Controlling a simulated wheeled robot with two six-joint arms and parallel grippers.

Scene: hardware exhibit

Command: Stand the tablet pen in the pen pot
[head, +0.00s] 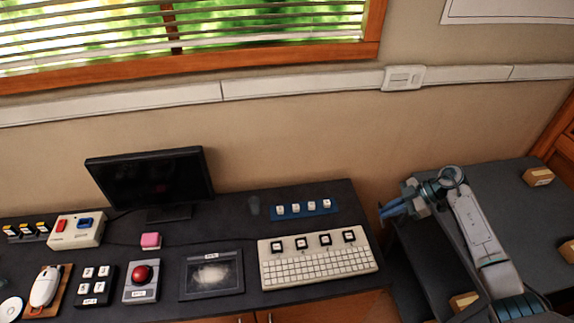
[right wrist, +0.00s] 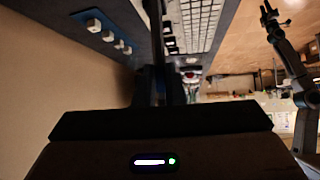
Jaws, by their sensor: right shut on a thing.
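My right gripper (head: 394,209) is over the gap at the right end of the dark desk, right of the keyboard. In the right wrist view its dark jaws (right wrist: 166,88) are shut on a slim dark bar, which looks like the tablet pen (right wrist: 154,35). In the head view the pen cannot be made out.
A white keyboard (head: 318,268), a blue strip with white keys (head: 303,209), a drawing tablet (head: 212,275), a red button box (head: 141,281) and a monitor (head: 150,180) occupy the desk. A side table (head: 490,210) bears several small boxes.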

